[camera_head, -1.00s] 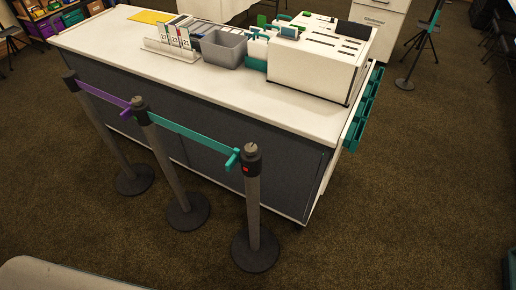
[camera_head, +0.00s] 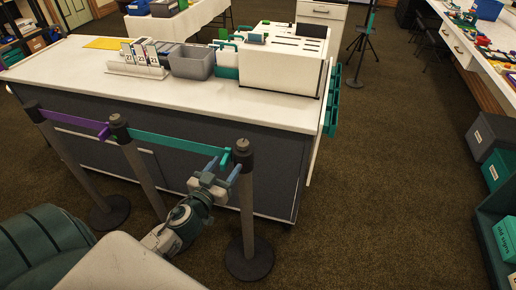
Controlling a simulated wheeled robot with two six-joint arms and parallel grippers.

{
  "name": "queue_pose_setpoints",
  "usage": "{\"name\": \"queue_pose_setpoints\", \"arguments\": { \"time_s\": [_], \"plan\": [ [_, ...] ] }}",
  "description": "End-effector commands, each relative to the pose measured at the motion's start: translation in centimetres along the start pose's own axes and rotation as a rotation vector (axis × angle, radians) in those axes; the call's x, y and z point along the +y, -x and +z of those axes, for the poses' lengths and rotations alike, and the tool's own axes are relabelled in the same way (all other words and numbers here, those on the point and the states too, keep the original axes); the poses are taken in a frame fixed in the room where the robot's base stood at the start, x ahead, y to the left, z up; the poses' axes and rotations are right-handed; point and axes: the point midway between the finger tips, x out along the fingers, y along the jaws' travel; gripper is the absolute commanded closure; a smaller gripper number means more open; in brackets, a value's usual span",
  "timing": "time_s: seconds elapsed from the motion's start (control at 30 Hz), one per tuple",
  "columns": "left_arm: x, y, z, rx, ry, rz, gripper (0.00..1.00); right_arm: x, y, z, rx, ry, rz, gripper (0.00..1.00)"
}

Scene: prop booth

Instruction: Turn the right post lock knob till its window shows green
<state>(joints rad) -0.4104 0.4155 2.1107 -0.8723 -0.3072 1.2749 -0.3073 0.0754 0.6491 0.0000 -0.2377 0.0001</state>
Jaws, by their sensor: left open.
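The right post (camera_head: 247,205) stands in front of the table, with a dark head and a small lock knob (camera_head: 242,144) on top. I cannot make out the head's colour window now. A teal belt (camera_head: 178,143) runs from the middle post (camera_head: 138,172) to the right post, its end at the head's left side. My left gripper (camera_head: 223,168) is open and empty, just left of and below the right post's head, its blue-grey fingers pointing up. Whether a finger touches the post is unclear. My right gripper is out of view.
A left post (camera_head: 75,165) holds a purple belt (camera_head: 80,122). The white-topped table (camera_head: 190,100) behind carries a grey bin (camera_head: 192,62) and a white slotted box (camera_head: 283,68). Bins and teal boxes (camera_head: 496,170) stand far right. Carpet right of the post is clear.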

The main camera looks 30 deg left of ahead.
Motion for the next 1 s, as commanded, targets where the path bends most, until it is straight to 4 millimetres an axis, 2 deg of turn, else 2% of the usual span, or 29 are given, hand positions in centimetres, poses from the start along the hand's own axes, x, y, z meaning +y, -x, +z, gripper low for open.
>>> {"name": "queue_pose_setpoints", "arguments": {
  "time_s": [0.13,0.27,0.5,0.63,0.8,1.0],
  "plan": [
    [0.2,-0.9,-0.9,0.013,0.005,0.003,0.43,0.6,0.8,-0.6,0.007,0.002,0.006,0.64],
    [0.2,-2.8,-1.2,0.012,0.007,0.002,0.43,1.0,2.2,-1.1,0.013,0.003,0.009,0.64],
    [0.2,-7.3,-1.1,0.010,0.006,0.001,0.43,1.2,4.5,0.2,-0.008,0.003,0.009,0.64],
    [0.2,-9.1,-0.9,0.011,0.004,0.002,0.43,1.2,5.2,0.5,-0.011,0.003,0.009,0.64],
    [0.2,-10.4,-0.7,0.009,0.005,0.003,0.43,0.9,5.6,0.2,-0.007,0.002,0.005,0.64],
    [0.2,-10.8,-0.6,0.009,0.004,0.004,0.43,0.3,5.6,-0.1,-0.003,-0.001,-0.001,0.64]
  ]
}}
